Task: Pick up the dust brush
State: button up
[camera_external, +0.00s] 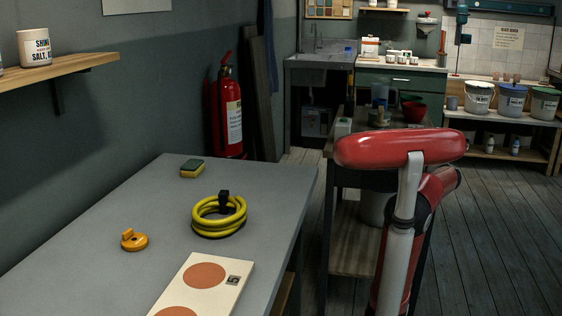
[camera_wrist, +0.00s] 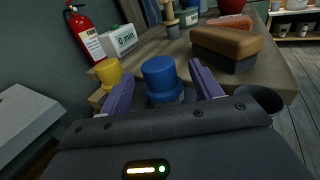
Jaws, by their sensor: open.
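In the wrist view my gripper (camera_wrist: 160,76) is open, its two purple fingers spread with a blue-capped round thing showing between or beyond them. I cannot tell if the fingers touch it. A brown block with a dark underside (camera_wrist: 228,40), which looks like the dust brush, lies on the wooden worktop to the right of the fingers, apart from them. A wooden-handled upright thing (camera_wrist: 170,14) stands farther back; its lower part is unclear. In the external view my red arm hides the gripper, and I cannot make out the brush there.
A white box marked "0 min" (camera_wrist: 119,41) and a yellow round thing (camera_wrist: 108,71) stand left of the fingers. A grey table (camera_external: 95,240) carries a yellow coil (camera_external: 218,214), a sponge (camera_external: 192,168) and an orange tool (camera_external: 134,240).

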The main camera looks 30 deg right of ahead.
aim_at(404, 149)
jog(key=shift+x, duration=2.5)
jog(key=shift+f, duration=0.1)
jog(key=shift+c, duration=0.4)
jog(key=c, duration=1)
